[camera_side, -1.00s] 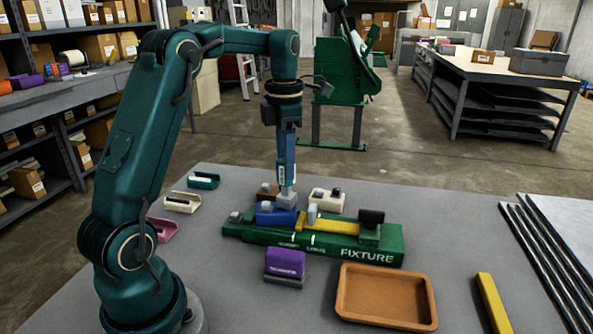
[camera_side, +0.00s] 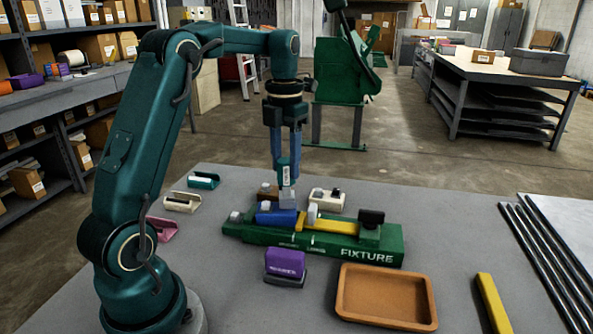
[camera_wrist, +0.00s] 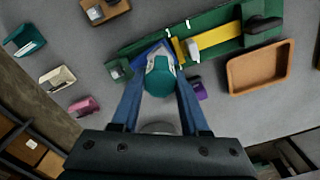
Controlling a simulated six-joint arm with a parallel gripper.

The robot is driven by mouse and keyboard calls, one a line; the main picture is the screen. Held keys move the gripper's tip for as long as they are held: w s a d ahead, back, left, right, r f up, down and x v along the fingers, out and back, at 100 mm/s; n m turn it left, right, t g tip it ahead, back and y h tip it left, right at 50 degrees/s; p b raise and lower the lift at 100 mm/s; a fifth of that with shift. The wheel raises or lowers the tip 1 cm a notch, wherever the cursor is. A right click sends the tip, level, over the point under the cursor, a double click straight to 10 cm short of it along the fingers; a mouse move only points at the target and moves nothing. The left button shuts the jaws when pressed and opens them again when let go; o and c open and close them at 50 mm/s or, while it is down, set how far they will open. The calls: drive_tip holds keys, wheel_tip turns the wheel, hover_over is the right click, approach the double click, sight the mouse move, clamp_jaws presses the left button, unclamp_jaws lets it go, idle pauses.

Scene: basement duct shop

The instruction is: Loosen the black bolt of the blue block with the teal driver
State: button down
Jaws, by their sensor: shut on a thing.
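The blue block (camera_side: 277,217) sits on the left part of the green fixture (camera_side: 315,245), beside a yellow bar (camera_side: 332,226). It also shows in the wrist view (camera_wrist: 149,48), partly covered. My gripper (camera_side: 286,185) points straight down above the blue block's back edge. Its two blue fingers are shut on the teal driver (camera_wrist: 160,86), whose round teal top shows between them in the wrist view. A grey piece below the fingertips (camera_side: 288,200) reaches down at the block. The black bolt is not visible there; I cannot tell whether the driver touches it.
An orange-brown tray (camera_side: 385,322) lies in front of the fixture, with a purple block (camera_side: 285,264) to its left. A brown block and a cream block (camera_side: 327,200) stand behind. Teal, cream and pink holders (camera_side: 203,181) line the left. A loose yellow bar (camera_side: 492,303) lies right.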

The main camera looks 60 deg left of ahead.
drive_tip(key=shift+m, duration=0.7)
drive_tip(key=shift+r, duration=2.5)
drive_tip(key=shift+s, duration=0.1)
